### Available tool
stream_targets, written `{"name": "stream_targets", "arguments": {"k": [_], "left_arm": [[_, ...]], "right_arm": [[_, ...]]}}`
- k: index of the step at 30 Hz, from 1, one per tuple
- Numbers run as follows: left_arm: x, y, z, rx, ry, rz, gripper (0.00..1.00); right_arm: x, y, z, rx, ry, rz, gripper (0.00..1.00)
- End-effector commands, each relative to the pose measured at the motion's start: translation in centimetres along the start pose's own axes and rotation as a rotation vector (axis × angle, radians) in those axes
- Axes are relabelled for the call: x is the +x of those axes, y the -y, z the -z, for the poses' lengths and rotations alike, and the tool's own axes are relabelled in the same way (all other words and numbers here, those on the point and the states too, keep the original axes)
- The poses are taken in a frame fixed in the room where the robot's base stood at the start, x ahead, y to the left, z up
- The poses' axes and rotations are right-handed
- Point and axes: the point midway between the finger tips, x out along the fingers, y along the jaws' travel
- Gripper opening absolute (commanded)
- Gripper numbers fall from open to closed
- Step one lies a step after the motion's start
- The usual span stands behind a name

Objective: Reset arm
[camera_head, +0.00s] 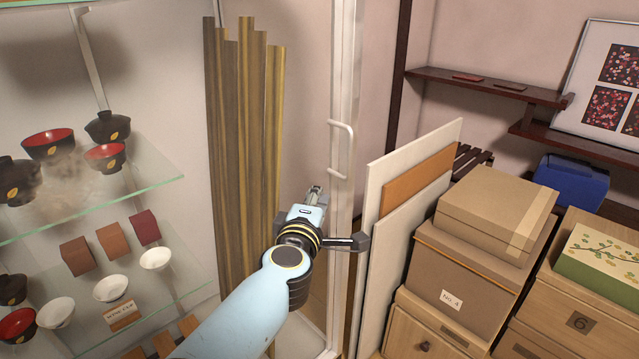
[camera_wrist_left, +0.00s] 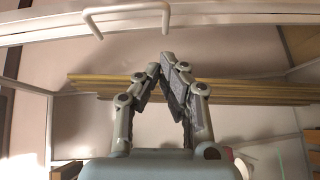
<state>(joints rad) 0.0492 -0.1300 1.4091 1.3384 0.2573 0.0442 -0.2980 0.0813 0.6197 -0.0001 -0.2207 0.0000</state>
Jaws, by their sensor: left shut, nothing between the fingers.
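My left arm reaches up from the bottom of the head view. Its gripper (camera_head: 316,192) points away from me, in front of a white door frame (camera_head: 342,90) with a white handle (camera_head: 341,148). In the left wrist view the fingers of my left gripper (camera_wrist_left: 164,62) meet at the tips, with nothing between them. The white handle (camera_wrist_left: 127,17) also shows there, beyond the fingertips, apart from them. My right gripper is in neither view.
Glass shelves (camera_head: 150,180) with bowls and small boxes stand at the left. Tall wooden slats (camera_head: 240,150) lean behind the gripper. Panels (camera_head: 420,165) and stacked boxes (camera_head: 495,210) fill the right side, close to my arm. A blue box (camera_head: 572,183) sits farther back.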

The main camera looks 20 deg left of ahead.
Motion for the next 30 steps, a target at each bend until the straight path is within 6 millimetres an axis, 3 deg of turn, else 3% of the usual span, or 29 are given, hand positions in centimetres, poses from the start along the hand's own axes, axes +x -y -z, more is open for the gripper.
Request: {"name": "stream_targets", "arguments": {"k": [6, 13, 16, 20, 23, 24, 30], "left_arm": [[-3.1, 0.1, 0.0, 0.001, 0.0, 0.001, 0.0], [-3.8, 0.2, 0.0, 0.001, 0.0, 0.002, 0.0], [-4.2, 2.4, 0.3, 0.014, 0.0, 0.018, 0.0], [-5.7, 9.6, 1.1, 0.099, 0.019, 0.094, 0.0], [-7.9, 17.6, 1.4, 0.254, 0.077, 0.185, 0.0], [-9.0, 20.8, 1.6, 0.324, 0.11, 0.223, 0.0], [-16.4, 35.9, 2.9, 0.67, 0.324, 0.418, 0.0]], "right_arm": [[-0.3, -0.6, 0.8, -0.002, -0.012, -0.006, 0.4], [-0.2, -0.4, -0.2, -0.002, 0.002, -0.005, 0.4], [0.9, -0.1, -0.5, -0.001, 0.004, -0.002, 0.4], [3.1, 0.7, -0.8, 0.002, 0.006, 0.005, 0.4], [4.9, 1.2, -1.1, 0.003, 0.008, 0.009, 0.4], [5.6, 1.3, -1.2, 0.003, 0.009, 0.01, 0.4], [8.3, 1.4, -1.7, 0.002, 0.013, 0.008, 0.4]]}}
